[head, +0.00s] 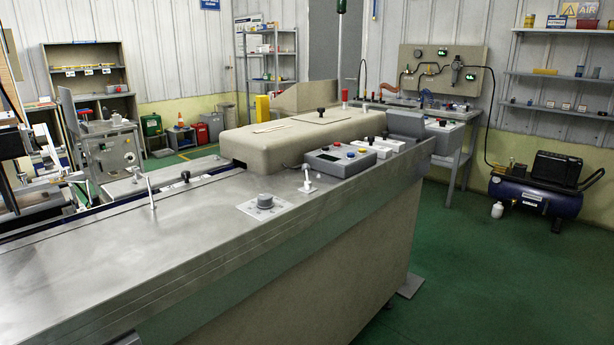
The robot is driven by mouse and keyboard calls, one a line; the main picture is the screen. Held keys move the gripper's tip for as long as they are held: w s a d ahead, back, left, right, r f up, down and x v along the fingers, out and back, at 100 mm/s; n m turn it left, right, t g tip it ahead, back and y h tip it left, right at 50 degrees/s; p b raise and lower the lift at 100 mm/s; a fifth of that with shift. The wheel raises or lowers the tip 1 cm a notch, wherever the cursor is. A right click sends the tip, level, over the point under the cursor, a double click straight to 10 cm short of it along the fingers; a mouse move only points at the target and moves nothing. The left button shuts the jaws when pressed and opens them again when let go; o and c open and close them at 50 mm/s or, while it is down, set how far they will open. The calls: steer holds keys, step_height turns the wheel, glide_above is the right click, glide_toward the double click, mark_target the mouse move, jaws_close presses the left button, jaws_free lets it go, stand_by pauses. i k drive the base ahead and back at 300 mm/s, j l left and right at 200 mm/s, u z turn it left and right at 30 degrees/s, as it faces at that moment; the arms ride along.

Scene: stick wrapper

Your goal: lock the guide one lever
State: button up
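The stick wrapper is a long machine with a bare steel top (95,255) and a beige cover (300,140). A thin upright metal lever (151,191) stands on the steel top near the guide channel. A black knob (185,176) sits by the channel, left of the cover. A short white-tipped lever (307,180) stands right of these, by the control box. I cannot tell which of these is the guide one lever, nor whether any is locked. My gripper is not in view.
A control box (345,161) with coloured buttons and a grey dial plate (265,207) are on the machine's near right side. Rollers and frame parts (45,190) crowd the left. Green floor (470,270) is open at right, before a blue compressor (535,195).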

mark_target(306, 168)
steer(key=i+l+z, duration=0.1)
steer(key=i+l, duration=0.25)
steer(key=i+l+z, duration=0.15)
steer(key=i, duration=0.45)
steer(key=l, duration=0.1)
